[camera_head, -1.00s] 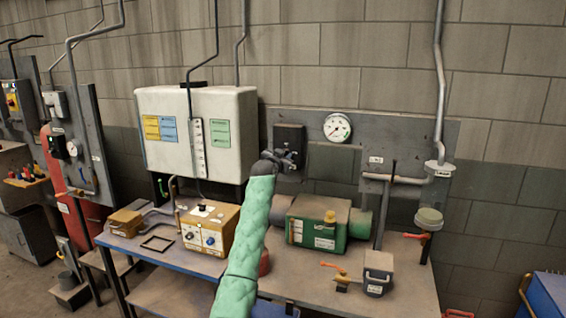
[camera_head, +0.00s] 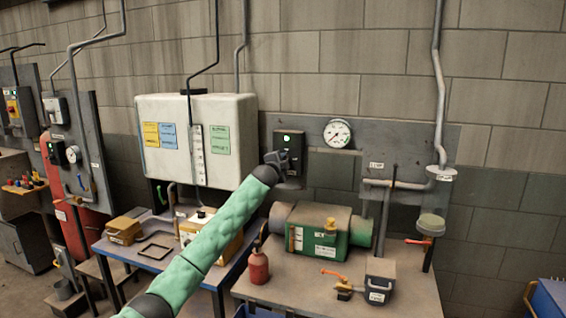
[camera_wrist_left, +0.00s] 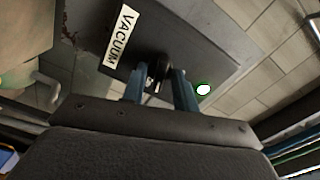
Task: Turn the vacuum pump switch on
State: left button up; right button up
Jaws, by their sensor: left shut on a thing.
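The vacuum pump switch box (camera_head: 291,142) is a dark box on the grey wall panel, left of the round gauge. Its lamp glows green (camera_head: 287,138) and shows bright with a green rim in the left wrist view (camera_wrist_left: 203,89). A "VACUUM" label (camera_wrist_left: 123,33) is beside it there. My left gripper (camera_head: 273,158) is at the box's lower left, its arm in a green sleeve. In the left wrist view, its two blue-grey fingers (camera_wrist_left: 160,88) are shut on the small dark switch knob (camera_wrist_left: 158,68), which they partly hide. My right gripper is not in view.
The gauge (camera_head: 338,133) is on the panel right of the switch. Below stands a green pump (camera_head: 312,240) on a bench, with a red bottle (camera_head: 258,266) and orange-handled valve (camera_head: 343,284).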

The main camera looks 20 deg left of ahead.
pick_arm(q)
jog(key=m, duration=0.2)
jog(key=m+p, duration=0.1)
jog(key=shift+d+f+m, duration=0.1)
jog(key=shift+f+m, duration=0.1)
jog(key=shift+m, duration=0.2)
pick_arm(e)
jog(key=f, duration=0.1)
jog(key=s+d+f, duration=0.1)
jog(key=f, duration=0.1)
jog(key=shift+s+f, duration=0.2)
pick_arm(q)
jog(key=o, duration=1)
jog(key=shift+c, duration=0.2)
jog(key=shift+r, duration=0.1)
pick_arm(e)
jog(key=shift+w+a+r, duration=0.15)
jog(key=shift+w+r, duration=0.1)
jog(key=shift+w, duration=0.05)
pick_arm(q)
jog(key=s+b, duration=0.3)
jog(key=s, duration=0.4)
jog(key=shift+s, duration=0.35)
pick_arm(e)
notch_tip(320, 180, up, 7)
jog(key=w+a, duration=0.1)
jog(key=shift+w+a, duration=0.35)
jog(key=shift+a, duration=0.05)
